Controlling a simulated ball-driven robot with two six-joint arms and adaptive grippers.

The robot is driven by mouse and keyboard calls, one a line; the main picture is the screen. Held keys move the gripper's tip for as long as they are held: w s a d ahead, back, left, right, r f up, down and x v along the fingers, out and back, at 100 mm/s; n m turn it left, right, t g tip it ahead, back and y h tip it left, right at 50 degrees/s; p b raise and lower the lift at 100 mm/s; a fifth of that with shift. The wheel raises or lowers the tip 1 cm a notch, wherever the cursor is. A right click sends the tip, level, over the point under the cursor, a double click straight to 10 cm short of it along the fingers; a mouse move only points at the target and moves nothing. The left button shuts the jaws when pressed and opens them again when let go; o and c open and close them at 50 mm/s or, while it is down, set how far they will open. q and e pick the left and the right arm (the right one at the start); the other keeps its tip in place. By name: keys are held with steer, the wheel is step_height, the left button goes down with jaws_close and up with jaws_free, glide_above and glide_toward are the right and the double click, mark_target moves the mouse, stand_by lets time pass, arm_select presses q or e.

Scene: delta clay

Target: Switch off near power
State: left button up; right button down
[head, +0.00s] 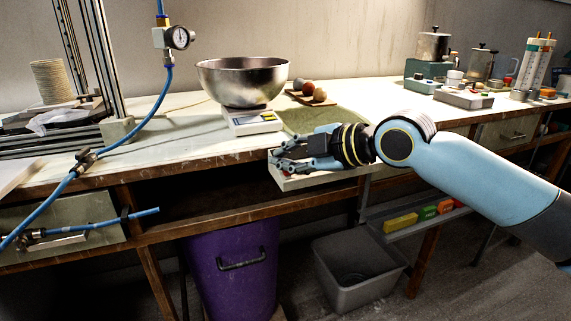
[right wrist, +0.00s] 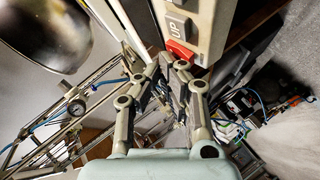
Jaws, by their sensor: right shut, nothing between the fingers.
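A pale control box (head: 318,180) sits at the front edge of the bench, partly hidden behind my right gripper (head: 283,162). In the right wrist view its panel (right wrist: 207,30) runs along the top, with a grey "UP" button (right wrist: 177,27) and a red switch (right wrist: 179,53) below it. My right gripper (right wrist: 170,65) is shut and empty, its fingertips just below the red switch in that view. I cannot tell if they touch it, or which way the switch is set. My left gripper is not in view.
A metal bowl (head: 243,80) stands on a white scale (head: 252,121) behind the gripper. A tray with round lumps (head: 313,91) lies beyond. A purple bin (head: 232,270) and a grey bin (head: 358,270) stand under the bench. A blue hose (head: 143,120) hangs at left.

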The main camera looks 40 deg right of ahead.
steer(key=shift+s+a+r+p, duration=0.1)
steer(key=shift+s+r+p, duration=0.25)
steer(key=shift+r+p, duration=0.35)
steer(key=r+p, duration=0.1)
steer(key=s+r+p, duration=0.1)
steer(key=r+p, duration=0.1)
steer(key=s+r+p, duration=0.1)
steer(key=shift+a+r, duration=0.2)
steer(key=shift+a, duration=0.05)
stand_by(0.5)
